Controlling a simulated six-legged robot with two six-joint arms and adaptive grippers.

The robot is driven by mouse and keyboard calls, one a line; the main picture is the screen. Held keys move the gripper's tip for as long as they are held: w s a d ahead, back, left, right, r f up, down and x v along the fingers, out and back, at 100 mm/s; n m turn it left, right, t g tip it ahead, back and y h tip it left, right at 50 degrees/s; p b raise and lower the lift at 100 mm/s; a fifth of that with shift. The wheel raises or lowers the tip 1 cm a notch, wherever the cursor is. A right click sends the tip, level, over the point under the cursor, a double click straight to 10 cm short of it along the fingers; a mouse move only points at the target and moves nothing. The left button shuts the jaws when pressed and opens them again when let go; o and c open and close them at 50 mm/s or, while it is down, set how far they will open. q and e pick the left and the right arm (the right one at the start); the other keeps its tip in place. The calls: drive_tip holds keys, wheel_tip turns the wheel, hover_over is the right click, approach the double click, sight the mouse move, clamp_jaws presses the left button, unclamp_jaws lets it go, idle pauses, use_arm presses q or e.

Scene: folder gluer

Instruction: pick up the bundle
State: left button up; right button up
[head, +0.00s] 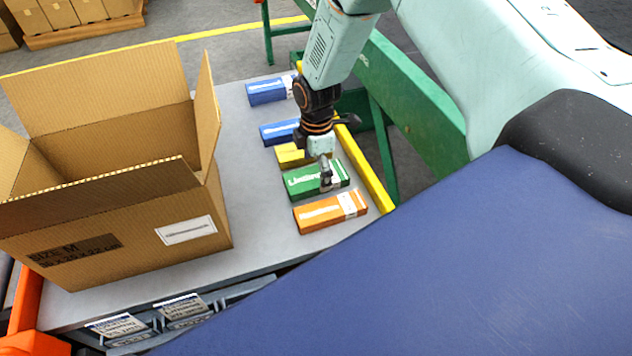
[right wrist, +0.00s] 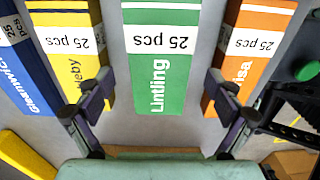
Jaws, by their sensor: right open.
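Several flat carton bundles lie in a row on the grey table. The green bundle (head: 303,183) lies between the yellow bundle (head: 289,155) and the orange bundle (head: 330,211). Two blue bundles (head: 266,92) (head: 277,132) lie farther back. My right gripper (head: 326,178) points down over the green bundle. In the right wrist view my right gripper (right wrist: 158,88) is open. My left gripper is not in view.
A large open cardboard box (head: 120,225) stands on the left of the grey table (head: 228,130). A yellow edge rail (head: 366,172) runs along the table's right side, with a green frame (head: 415,100) beyond. Neighbouring bundles leave narrow gaps beside the green one.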

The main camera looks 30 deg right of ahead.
sight(316, 176)
drive_tip(key=shift+f, duration=0.65)
drive_tip(key=shift+w+a, duration=0.1)
drive_tip(key=shift+c, duration=0.3)
drive_tip(key=c, duration=1.3)
wheel_tip(316, 176, up, 10)
drive_tip(key=p, duration=0.2)
drive_tip(key=shift+p, duration=0.3)
